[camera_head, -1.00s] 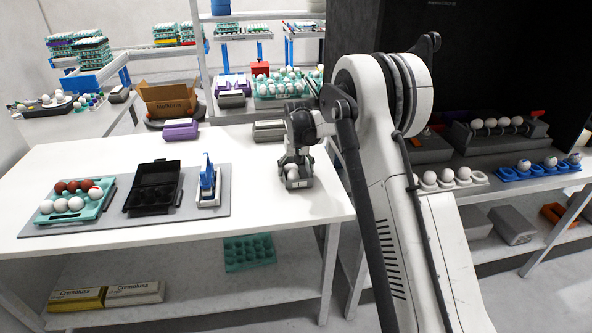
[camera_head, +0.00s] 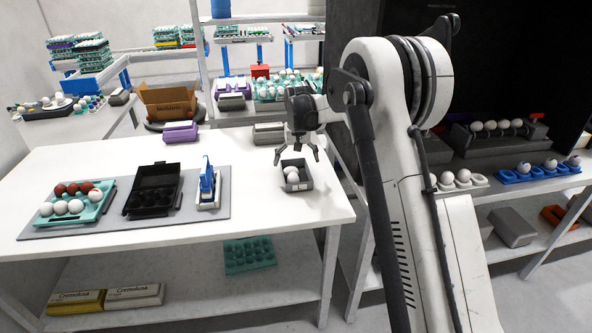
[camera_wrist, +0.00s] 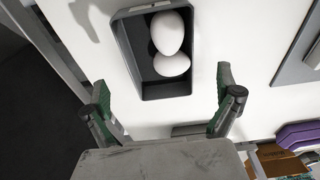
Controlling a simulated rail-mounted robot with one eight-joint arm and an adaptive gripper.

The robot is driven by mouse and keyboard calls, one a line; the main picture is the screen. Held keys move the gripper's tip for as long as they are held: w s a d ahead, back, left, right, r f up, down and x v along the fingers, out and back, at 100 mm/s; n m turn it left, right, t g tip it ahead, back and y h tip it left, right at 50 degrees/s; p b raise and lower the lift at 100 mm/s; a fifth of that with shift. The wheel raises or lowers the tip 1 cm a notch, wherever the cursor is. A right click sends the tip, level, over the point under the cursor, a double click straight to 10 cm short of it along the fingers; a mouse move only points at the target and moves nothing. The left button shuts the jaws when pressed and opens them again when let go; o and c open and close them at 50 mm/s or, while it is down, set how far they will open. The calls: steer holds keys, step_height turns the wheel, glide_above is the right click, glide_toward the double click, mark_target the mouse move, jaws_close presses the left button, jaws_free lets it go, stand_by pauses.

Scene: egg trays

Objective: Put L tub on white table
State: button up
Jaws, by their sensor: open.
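A small grey tub (camera_head: 306,184) with two white eggs in it stands on the white table (camera_head: 270,215), near its right end. A label shows on its front but is too small to read. In the wrist view the tub (camera_wrist: 138,73) is upright on the white surface, with the eggs (camera_wrist: 170,45) side by side inside. My gripper (camera_head: 297,158) is above the tub, fingers spread and empty. In the wrist view my gripper's fingertips (camera_wrist: 163,88) are on either side of the tub's near end and apart from it.
On a grey mat (camera_head: 120,227) to the left are a teal egg tray (camera_head: 103,207), an open black carton (camera_head: 152,188) and a blue-and-white device (camera_head: 208,185). A purple tub (camera_head: 181,132) and another grey tub (camera_head: 268,132) stand at the table's back edge. The table's front right is clear.

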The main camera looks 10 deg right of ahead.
steer(key=s+r+t, duration=0.1)
steer(key=s+r, duration=1.2)
steer(key=r, duration=0.4)
steer(key=s+r+t, duration=0.2)
steer(key=s+r, duration=0.2)
steer(key=s, duration=0.8)
steer(key=s+f+t, duration=0.1)
steer(key=s+f, duration=0.2)
steer(key=s, duration=0.8)
steer(key=s+f+t, duration=0.1)
steer(key=s+f, duration=0.1)
steer(key=s, duration=1)
steer(key=shift+s+f+n, duration=0.15)
steer(key=shift+f+n, duration=0.15)
steer(key=shift+f, duration=0.1)
